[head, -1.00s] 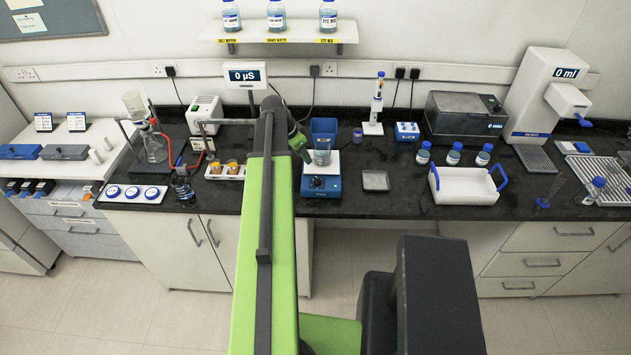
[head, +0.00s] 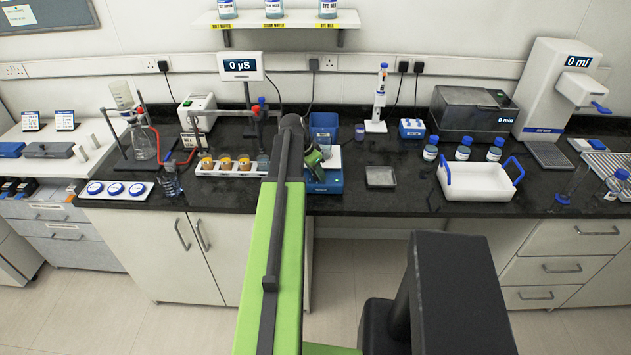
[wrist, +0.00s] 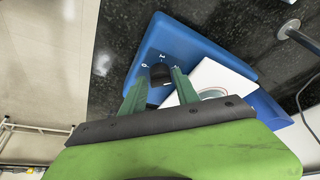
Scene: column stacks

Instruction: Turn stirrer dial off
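The blue stirrer (head: 325,186) stands on the dark bench near its front edge, partly hidden by my arm in the head view. In the wrist view the stirrer (wrist: 185,45) shows its blue front with white marks, a black dial (wrist: 160,73) and a white top plate (wrist: 222,76). A round-rimmed thing (wrist: 213,94) shows over the plate; a finger partly hides it. My gripper (wrist: 158,80) is open, one green finger on each side of the dial. I cannot tell whether they touch it. In the head view my gripper (head: 313,160) is at the stirrer.
A rack (head: 232,173) with orange-filled cups stands left of my arm. A blue bin (head: 323,126) is behind the stirrer. A small grey tray (head: 380,177) and a white tray with blue handles (head: 482,184) are to the right. A metal rod (wrist: 292,27) is near the stirrer.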

